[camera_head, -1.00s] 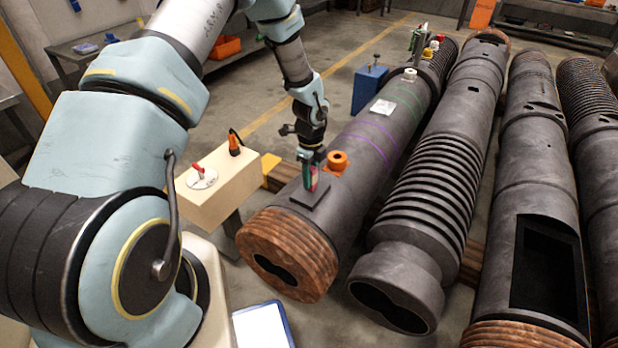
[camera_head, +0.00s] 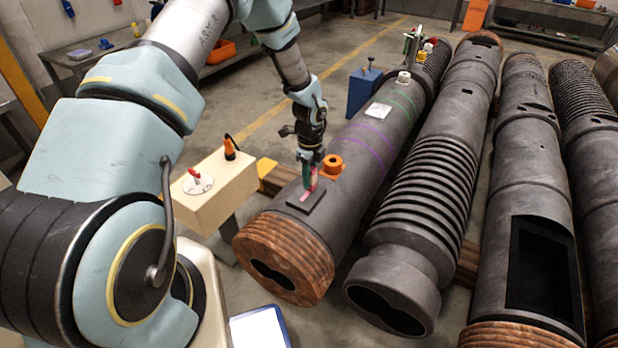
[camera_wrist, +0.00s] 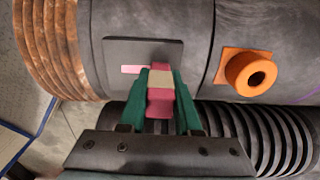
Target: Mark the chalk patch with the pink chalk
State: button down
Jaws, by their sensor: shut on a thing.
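My gripper (camera_head: 309,177) is shut on the pink chalk, pointing down over the near end of the left dark barrel (camera_head: 345,205). In the wrist view the pink chalk (camera_wrist: 160,104), with a beige band, sits between the green fingers. The chalk patch (camera_head: 301,204) is a dark rectangular plate on the barrel. It also shows in the wrist view (camera_wrist: 145,48). A short pink mark (camera_wrist: 131,69) lies on the patch beside the chalk. I cannot tell whether the chalk tip touches the patch.
An orange ring fitting (camera_head: 331,165) stands on the barrel close beside my gripper. A beige block (camera_head: 217,186) with a red-handled disc and an orange-black tool is to the left. A ribbed barrel (camera_head: 428,185) lies close on the right.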

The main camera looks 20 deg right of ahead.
jog(key=shift+r+p, duration=3.2)
jog(key=shift+r, duration=0.85)
jog(key=shift+a, duration=0.1)
